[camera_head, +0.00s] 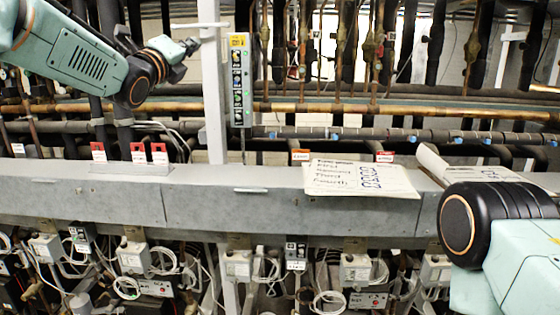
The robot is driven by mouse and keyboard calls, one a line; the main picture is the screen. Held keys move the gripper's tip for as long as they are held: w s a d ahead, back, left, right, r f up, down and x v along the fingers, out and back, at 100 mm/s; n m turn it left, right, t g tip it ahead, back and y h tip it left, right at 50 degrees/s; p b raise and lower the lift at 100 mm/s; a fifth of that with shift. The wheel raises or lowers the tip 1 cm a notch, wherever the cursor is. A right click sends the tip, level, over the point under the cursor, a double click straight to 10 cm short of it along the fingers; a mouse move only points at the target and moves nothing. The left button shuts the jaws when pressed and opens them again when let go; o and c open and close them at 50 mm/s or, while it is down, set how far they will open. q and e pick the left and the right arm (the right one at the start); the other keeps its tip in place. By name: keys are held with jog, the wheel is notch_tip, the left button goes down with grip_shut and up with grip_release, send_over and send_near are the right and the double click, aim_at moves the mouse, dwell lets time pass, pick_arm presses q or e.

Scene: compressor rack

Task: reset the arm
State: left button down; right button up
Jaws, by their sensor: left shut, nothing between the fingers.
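My left arm comes in from the upper left, pale green with a black joint. My left gripper (190,46) is at its end, small and dark, raised in front of the upper pipes and left of the grey post. It is shut and holds nothing. It is apart from the rack and the beam. My right arm shows at the lower right as a black joint and pale green links, in front of the beam. The right gripper is out of the picture.
A grey beam (240,205) crosses the view. Handwritten cardboard (360,179) lies on it, with another piece (470,165) partly behind my right arm. A grey post (213,90) with a labelled strip (240,80) stands near my left gripper. Red tags (139,152) and copper pipes (400,109) are behind.

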pick_arm(q)
jog(key=s+a+f+n+g+y+b, duration=0.1)
jog(key=s+f+n+g+b, duration=0.2)
jog(key=f+n, duration=0.85)
jog(key=s+f+n+g+y+b, duration=0.1)
jog(key=s+f+n+g+y, duration=0.3)
jog(key=f, duration=1.6)
jog(key=s+a+f+n+g+h+b, duration=0.15)
jog(key=s+f+n, duration=0.45)
jog(key=f, duration=0.9)
jog(key=s+f+n+g+y+b, duration=0.1)
jog(key=s+f+n+g+b, duration=0.15)
jog(key=s+f, duration=0.7)
jog(key=s+f+n+g+b, duration=0.2)
jog(key=s+f+n, duration=0.2)
jog(key=s+f, duration=0.55)
jog(key=s+f+g+b, duration=0.3)
jog(key=s+f, duration=0.6)
jog(key=s, duration=0.3)
jog(key=s+f+n+g+b, duration=0.1)
jog(key=s+f+g+b, duration=0.3)
jog(key=s+f, duration=0.6)
jog(key=s+y, duration=0.1)
jog(key=s, duration=0.1)
jog(key=shift+s+f+n+b, duration=0.2)
jog(key=shift+s+n+b, duration=0.1)
jog(key=shift+b, duration=0.1)
jog(key=shift+a, duration=0.15)
jog(key=shift+w+a, duration=0.1)
